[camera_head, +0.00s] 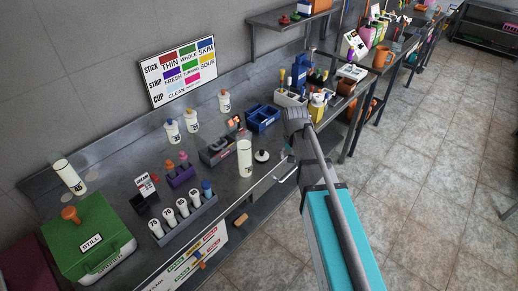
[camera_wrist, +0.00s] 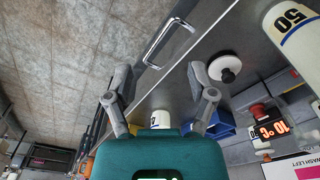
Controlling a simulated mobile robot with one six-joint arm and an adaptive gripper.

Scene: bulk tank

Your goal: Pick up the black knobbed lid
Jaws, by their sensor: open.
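A small round lid with a pale disc and a dark knob (camera_head: 261,155) lies on the steel bench near its front edge, right of a tall white bottle (camera_head: 244,158). In the wrist view the lid (camera_wrist: 225,68) shows as a pale-rimmed disc with a dark middle, beside the right finger. My gripper (camera_wrist: 158,76) is open and empty, its two grey fingers spread above the bench's front edge. The lid lies outside the fingers, not between them. In the head view my arm hides most of the gripper.
The white bottle marked 50 (camera_wrist: 291,33) stands close beyond the lid. A metal handle (camera_wrist: 170,42) sticks out from the bench front. A blue bin (camera_head: 263,117) and a grey device with a red display (camera_head: 222,146) stand behind. Open floor lies right of the bench.

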